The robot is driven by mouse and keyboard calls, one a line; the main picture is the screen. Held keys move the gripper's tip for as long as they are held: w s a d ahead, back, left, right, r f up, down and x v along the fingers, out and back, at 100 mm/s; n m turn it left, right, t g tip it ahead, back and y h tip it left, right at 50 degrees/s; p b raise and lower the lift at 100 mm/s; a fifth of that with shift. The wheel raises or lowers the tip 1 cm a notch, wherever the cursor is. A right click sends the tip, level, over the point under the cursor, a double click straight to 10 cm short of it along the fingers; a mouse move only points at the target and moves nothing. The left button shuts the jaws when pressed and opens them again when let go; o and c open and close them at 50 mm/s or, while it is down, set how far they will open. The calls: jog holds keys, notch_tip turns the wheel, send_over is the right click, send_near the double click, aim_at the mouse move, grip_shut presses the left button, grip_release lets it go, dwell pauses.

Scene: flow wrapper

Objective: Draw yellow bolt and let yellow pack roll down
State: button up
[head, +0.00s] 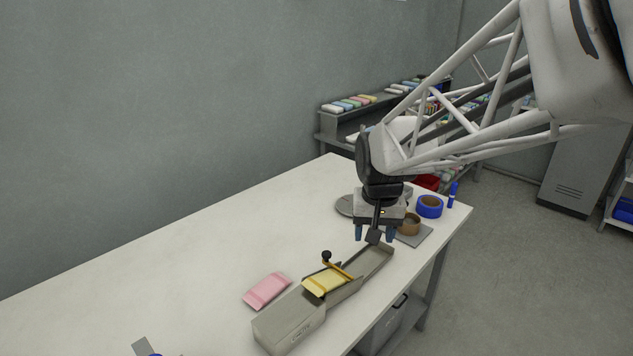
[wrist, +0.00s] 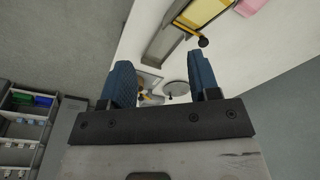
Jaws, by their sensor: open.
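The yellow pack (head: 322,284) lies on the sloped grey chute (head: 374,263) in the head view. The yellow bolt (head: 337,268) is a thin bar across the chute at the pack, with a black knob (head: 326,255) at its end. In the wrist view the yellow pack (wrist: 200,12) and the black knob (wrist: 203,42) show at the top. My gripper (head: 375,237) is above the far end of the chute, apart from the bolt and empty. Its two blue fingers are spread in the wrist view (wrist: 163,85).
A pink pack (head: 267,290) lies on the white table (head: 170,265) left of the chute. Blue tape (head: 429,206), brown tape (head: 409,224) and a blue marker (head: 453,194) are at the table's far right. A grey disc (head: 345,206) lies behind my gripper. The table's left is largely clear.

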jog(key=w+a+f, duration=0.4)
jog(key=w+f, duration=0.2)
jog(key=w, duration=0.4)
jog(key=g, duration=0.1)
send_over(327, 253)
jog(key=shift+m, duration=0.4)
notch_tip(327, 253, down, 7)
jog(key=shift+a+r, duration=0.1)
jog(key=shift+f, duration=0.2)
jog(key=shift+f, duration=3.75)
